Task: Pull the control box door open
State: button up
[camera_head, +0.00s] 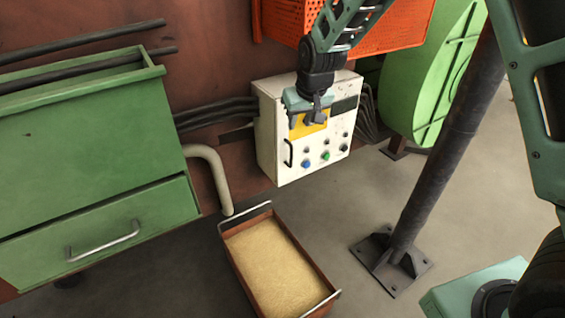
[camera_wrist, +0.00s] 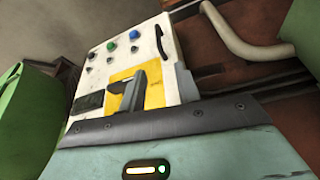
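The control box (camera_head: 270,125) is a white, worn cabinet against the wall, with a yellow panel, a dark display and several knobs and buttons. Its door looks closed. A black vertical bar handle (camera_head: 289,153) is at the left edge of the front face; in the wrist view the handle (camera_wrist: 162,43) shows upside down at the top. My gripper (camera_head: 316,117) is in front of the upper part of the box, above and right of the handle and apart from it.
A tray of sand-coloured grains (camera_head: 275,265) is on the floor below the box. A bent pipe (camera_head: 215,175) and green cabinet (camera_head: 90,150) are left. A dark slanted post (camera_head: 440,165) stands right; an orange perforated casing (camera_head: 400,30) is above. Floor between tray and post is clear.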

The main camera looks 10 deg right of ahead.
aim_at(292, 149)
jog(key=b+x, duration=0.1)
jog(key=x, duration=0.8)
jog(key=b+x, duration=0.2)
jog(key=x, duration=0.6)
jog(key=shift+w+d+f, duration=0.2)
jog(key=shift+w+f, duration=0.1)
grip_shut()
